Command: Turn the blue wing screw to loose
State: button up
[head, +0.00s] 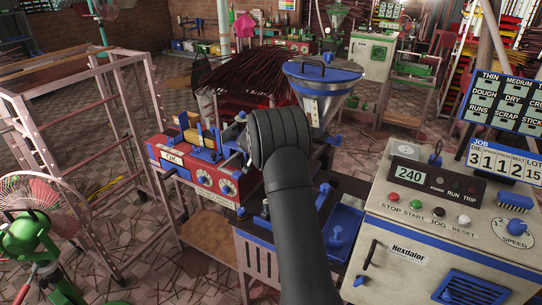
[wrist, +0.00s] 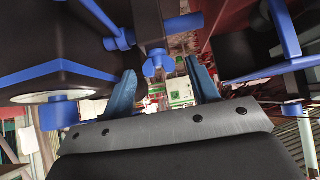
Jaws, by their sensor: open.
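In the wrist view, my gripper (wrist: 164,84) is open, with a blue-grey finger on each side and nothing held between them. A small blue winged part (wrist: 158,62), which looks like the blue wing screw, hangs from a dark stem near the gap between the fingertips. It seems apart from both fingers; how far beyond them it lies, I cannot tell. In the head view my black arm covers the middle of the extruder (head: 195,172), and hides my gripper and this part. The screw's tightness cannot be seen.
Blue bars and dark housings crowd the wrist view, with a blue knob (wrist: 60,112) at lower left. In the head view, a steel hopper (head: 322,95) stands behind my arm. A control cabinet (head: 430,235) is at right, a pink frame (head: 105,140) and fan (head: 42,205) at left.

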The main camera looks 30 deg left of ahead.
jog(key=c, duration=1)
jog(key=shift+d+n+y, duration=0.15)
jog(key=shift+n+y, duration=0.35)
jog(key=shift+n, duration=0.2)
jog(key=shift+n+g+y, duration=0.4)
jog(key=shift+n+y, duration=0.7)
jog(key=shift+n, duration=0.4)
jog(key=o, duration=1)
